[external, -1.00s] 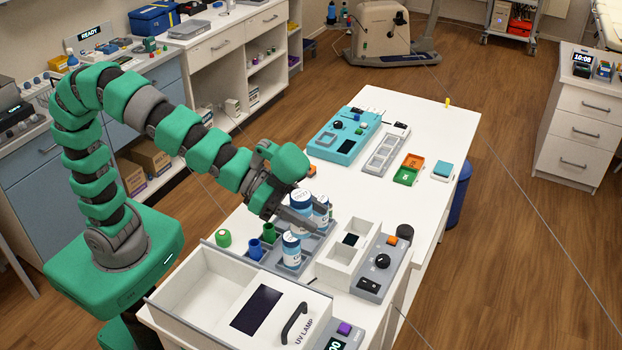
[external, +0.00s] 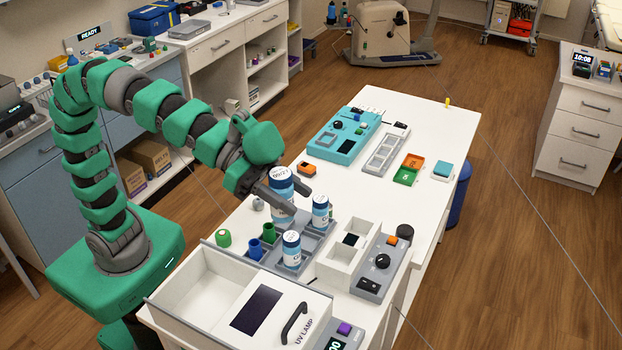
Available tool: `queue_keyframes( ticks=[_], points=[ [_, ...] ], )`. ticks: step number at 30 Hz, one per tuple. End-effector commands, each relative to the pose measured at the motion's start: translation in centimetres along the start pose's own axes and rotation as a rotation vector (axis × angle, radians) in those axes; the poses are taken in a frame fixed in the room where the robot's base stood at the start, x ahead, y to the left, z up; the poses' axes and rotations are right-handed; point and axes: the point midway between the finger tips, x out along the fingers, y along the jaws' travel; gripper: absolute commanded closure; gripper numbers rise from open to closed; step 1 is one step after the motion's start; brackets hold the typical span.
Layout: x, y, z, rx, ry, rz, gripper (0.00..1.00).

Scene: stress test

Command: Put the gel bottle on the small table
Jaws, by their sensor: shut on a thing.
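The long white table (external: 436,115) bears the tray. I cannot tell which surface is the small table.
A white UV lamp box (external: 262,310) fills the table's near end. Blue and green cups (external: 262,239) stand in the tray's left part. A grey control box (external: 371,270) is to the right, a teal device (external: 341,136) farther back. A white drawer cabinet (external: 578,130) stands far right.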

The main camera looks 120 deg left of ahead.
Motion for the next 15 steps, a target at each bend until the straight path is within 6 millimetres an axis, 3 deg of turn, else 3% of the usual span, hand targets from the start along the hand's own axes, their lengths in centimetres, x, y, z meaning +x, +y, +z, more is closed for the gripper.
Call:
queue_keyframes(
  ticks=[9,15],
  points=[
    [-1.7,-8.7,0.5,-0.014,0.003,-0.027,0.90],
    [-2.9,-13.1,1.1,-0.017,0.002,-0.045,0.90]
  ],
)
